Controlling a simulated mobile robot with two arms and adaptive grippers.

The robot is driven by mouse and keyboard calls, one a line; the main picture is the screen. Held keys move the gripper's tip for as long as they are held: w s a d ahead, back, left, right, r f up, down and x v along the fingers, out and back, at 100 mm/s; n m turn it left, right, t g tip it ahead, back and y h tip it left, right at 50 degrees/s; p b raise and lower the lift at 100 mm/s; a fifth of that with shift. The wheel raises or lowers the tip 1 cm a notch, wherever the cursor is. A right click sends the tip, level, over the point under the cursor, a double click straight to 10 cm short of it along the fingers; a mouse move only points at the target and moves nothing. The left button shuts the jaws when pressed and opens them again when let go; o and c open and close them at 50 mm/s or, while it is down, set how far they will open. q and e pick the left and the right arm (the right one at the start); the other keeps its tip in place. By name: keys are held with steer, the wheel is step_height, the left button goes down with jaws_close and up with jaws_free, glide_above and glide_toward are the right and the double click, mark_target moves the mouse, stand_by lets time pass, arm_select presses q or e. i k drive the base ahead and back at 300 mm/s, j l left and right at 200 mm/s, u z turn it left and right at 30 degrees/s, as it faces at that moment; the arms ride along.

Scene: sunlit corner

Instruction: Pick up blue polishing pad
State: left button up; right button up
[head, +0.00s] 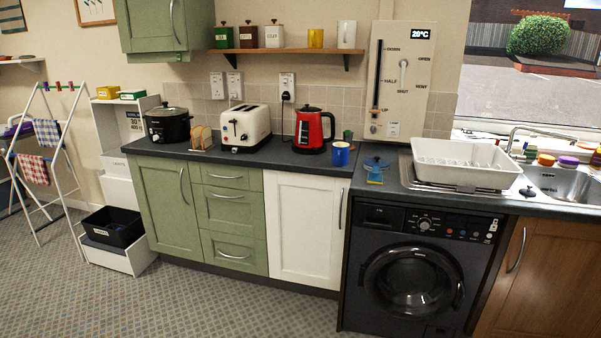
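A small flat blue round item (376,162), which looks like the blue polishing pad, lies on the dark countertop (290,155) above the washing machine, left of the white dish rack. Neither of my grippers is in view.
A blue mug (340,155) stands left of the pad, with a red kettle (309,130) beyond it. The white dish rack (462,163) and sink (565,183) are to the right. The patterned floor before the cabinets is clear.

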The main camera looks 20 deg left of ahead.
mark_target(376, 178)
steer(key=u, duration=0.3)
steer(key=z, duration=1.4)
steer(key=u, duration=1.4)
steer(key=i+j+z, duration=0.1)
steer(key=i, duration=0.4)
steer(key=i+j+z, duration=0.15)
steer(key=i, duration=0.4)
